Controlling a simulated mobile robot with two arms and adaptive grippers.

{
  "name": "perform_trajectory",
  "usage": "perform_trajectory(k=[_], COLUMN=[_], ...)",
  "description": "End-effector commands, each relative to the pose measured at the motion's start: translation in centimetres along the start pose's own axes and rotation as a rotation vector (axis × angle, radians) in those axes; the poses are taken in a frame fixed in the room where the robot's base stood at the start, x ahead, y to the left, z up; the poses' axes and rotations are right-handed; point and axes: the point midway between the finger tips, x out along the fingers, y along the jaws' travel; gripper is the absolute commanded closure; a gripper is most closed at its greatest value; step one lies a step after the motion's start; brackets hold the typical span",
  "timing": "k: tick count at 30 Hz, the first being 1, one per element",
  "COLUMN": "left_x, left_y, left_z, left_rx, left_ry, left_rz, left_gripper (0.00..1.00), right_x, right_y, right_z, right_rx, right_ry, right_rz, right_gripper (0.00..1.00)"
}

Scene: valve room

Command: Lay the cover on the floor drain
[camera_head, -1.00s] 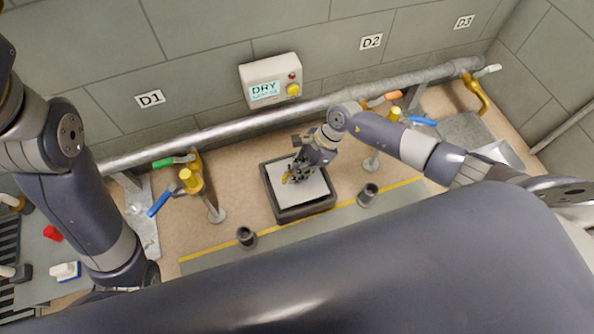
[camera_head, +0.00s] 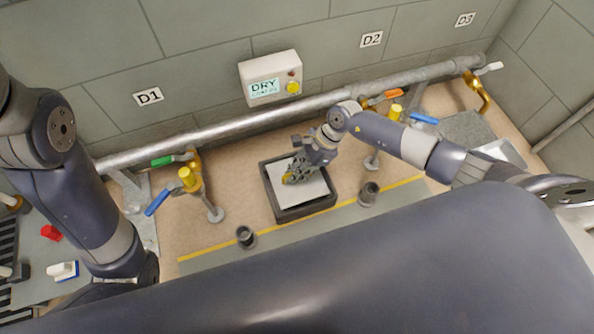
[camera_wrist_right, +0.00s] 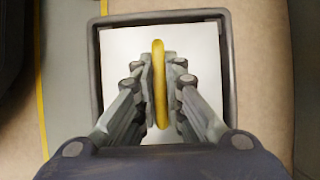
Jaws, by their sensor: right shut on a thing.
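The cover looks like a pale, flat square plate (camera_head: 312,192) with a yellow bar handle (camera_wrist_right: 160,85) standing on it. It lies within the outline of a dark square frame (camera_head: 304,211) on the floor, which I take for the floor drain. The frame also surrounds the plate in the right wrist view (camera_wrist_right: 230,75). I cannot tell whether the plate rests in the frame or hangs just above it. My right gripper (camera_head: 297,172) is shut on the yellow handle, pointing down. In the right wrist view its fingers (camera_wrist_right: 161,90) clasp both sides. My left gripper is out of view.
Short dark cylinders (camera_head: 245,237) (camera_head: 369,193) stand near the yellow floor line. A box reading DRY (camera_head: 270,77) hangs on the wall.

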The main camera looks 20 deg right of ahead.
Motion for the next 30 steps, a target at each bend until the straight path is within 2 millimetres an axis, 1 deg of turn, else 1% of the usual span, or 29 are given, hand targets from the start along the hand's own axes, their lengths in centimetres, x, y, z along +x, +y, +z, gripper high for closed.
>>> perform_trajectory(k=[18,27,28,29,30], left_x=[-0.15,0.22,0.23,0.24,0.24], left_y=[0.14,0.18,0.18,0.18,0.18], left_z=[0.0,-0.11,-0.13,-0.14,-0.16], left_rx=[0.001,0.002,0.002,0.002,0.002], left_ry=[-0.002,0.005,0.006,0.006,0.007], left_rz=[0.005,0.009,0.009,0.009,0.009], left_gripper=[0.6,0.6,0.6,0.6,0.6], right_x=[0.21,0.2,0.2,0.2,0.2], right_y=[-0.14,-0.11,-0.11,-0.1,-0.1], right_z=[-0.09,-0.05,-0.04,-0.05,-0.05], right_rx=[-0.001,-0.001,-0.001,-0.001,-0.001], right_ry=[-0.001,-0.001,-0.001,-0.001,-0.001], right_rz=[-0.003,-0.002,-0.002,-0.002,-0.002], right_gripper=[1.0,1.0,0.86,0.79,0.7])
